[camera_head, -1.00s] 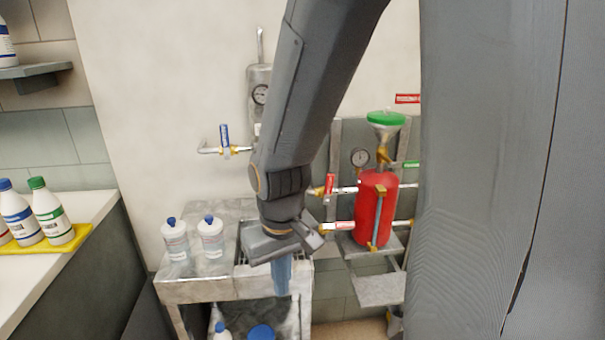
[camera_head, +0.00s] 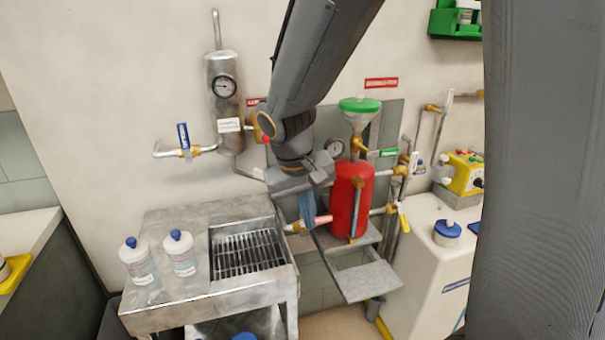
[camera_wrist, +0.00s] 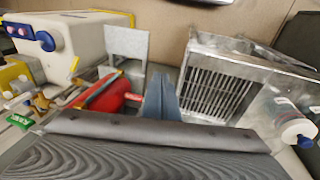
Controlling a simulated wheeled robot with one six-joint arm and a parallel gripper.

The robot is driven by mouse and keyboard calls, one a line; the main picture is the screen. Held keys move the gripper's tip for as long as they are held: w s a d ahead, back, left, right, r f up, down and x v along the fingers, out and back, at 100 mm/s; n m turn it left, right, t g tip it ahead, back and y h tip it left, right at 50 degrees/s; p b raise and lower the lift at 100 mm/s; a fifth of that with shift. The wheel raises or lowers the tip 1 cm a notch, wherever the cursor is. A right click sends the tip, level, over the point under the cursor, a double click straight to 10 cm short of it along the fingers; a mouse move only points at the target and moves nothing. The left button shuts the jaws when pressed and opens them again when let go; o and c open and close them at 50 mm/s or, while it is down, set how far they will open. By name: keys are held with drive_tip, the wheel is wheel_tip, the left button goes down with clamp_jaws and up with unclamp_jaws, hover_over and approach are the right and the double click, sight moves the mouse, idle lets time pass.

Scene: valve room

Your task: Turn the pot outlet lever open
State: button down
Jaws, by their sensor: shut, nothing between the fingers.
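The pot is a red cylinder (camera_head: 350,200) with a green-rimmed funnel (camera_head: 360,105) above it, mounted at the wall; it also shows in the wrist view (camera_wrist: 105,96). A red lever (camera_head: 323,219) lies at the lower left pipe of the pot; a red lever tag shows in the wrist view (camera_wrist: 134,97). I cannot tell for certain which lever is the outlet's. My gripper (camera_head: 307,208) is shut and empty, pointing down just left of the pot, close to the red lever; whether they touch is unclear. Its blue-grey fingers show in the wrist view (camera_wrist: 161,97). My wrist hides the upper left pipe.
A steel bench with a drain grate (camera_head: 248,252) and two white bottles (camera_head: 181,254) stands left. A metal shelf (camera_head: 368,281) sits below the pot. A blue-levered pipe (camera_head: 184,136) and steel vessel (camera_head: 222,88) are on the wall.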

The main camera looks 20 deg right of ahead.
drive_tip(key=w+a+r+m+t+h, duration=0.1)
drive_tip(key=w+a+r+t+h, duration=0.25)
drive_tip(key=w+r, duration=0.75)
drive_tip(key=a+p+x, duration=0.1)
drive_tip(key=p+x, duration=0.1)
drive_tip(key=x, duration=0.9)
drive_tip(key=shift+w+f, duration=0.4)
drive_tip(key=shift+f, duration=0.05)
drive_tip(key=shift+r+g+y+p, duration=0.1)
drive_tip(key=shift+g+y+p, duration=0.15)
drive_tip(key=shift+y+p, duration=0.1)
